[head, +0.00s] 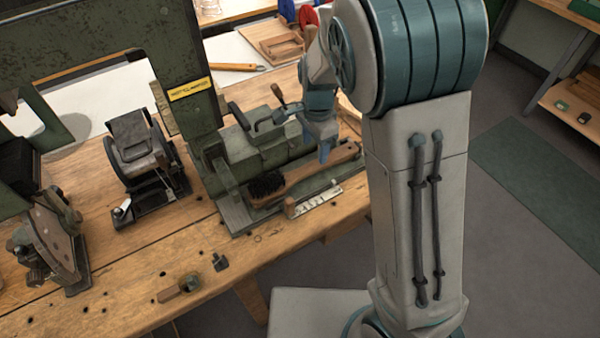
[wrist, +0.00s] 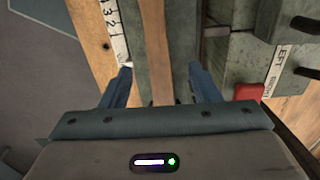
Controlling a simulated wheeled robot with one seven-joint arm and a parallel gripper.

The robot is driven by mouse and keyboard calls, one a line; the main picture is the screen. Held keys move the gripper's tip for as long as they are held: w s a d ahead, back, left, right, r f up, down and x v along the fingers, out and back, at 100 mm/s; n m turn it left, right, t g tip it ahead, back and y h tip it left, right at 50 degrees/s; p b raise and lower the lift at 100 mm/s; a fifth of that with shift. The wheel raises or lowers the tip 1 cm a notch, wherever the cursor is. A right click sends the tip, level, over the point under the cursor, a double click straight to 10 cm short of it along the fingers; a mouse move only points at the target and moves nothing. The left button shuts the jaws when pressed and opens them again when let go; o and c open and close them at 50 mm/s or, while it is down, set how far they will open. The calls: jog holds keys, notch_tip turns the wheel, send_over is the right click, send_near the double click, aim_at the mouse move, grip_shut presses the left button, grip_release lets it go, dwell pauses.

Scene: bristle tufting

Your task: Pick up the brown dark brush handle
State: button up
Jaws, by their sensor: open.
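A brush with a brown wooden handle (head: 322,163) and a block of black bristles (head: 266,187) lies along the green metal fixture (head: 238,215) on the workbench. My gripper (head: 323,153) is over the handle's middle part, seen from the side in the head view. In the wrist view my gripper (wrist: 160,69) is open, with one blue finger on each side of the brown handle (wrist: 156,45). A gap shows between the handle and each finger. The handle's near part is hidden behind the gripper body, and the bristles are not seen in the wrist view.
A white ruler scale (head: 318,201) runs along the fixture's front edge. A clamp lever (head: 270,118) stands behind the brush. A dark machine part (head: 140,150) and a tall green press frame (head: 200,60) stand to the left.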

aim_at(314, 165)
jog(key=shift+s+f, duration=0.2)
jog(key=shift+f, duration=2.8)
jog(key=c, duration=1.1)
